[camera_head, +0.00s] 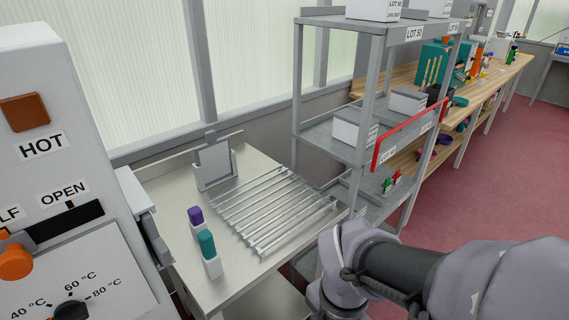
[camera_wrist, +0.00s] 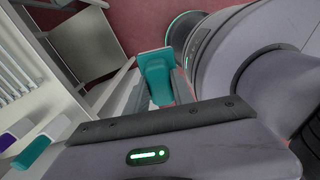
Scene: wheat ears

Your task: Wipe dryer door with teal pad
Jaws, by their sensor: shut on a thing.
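In the wrist view a teal pad (camera_wrist: 157,78) with a flat, wider end sits at the tip of my gripper (camera_wrist: 160,96). The gripper is shut on it; its fingers are mostly hidden. In the camera_head view the gripper and held pad do not show, only my arm at the lower right. The dryer (camera_head: 60,190), a white cabinet labelled HOT and OPEN with a temperature dial (camera_head: 72,309), stands at the left. I cannot make out its door clearly. The held pad is apart from the dryer's visible front.
A metal bench (camera_head: 255,285) carries a slatted rack (camera_head: 270,210), a grey upright holder (camera_head: 214,165), and purple-topped (camera_head: 195,215) and teal-topped (camera_head: 206,243) blocks with white bases. A grey shelf unit (camera_head: 340,135) stands behind. Red floor (camera_head: 480,190) is clear at right.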

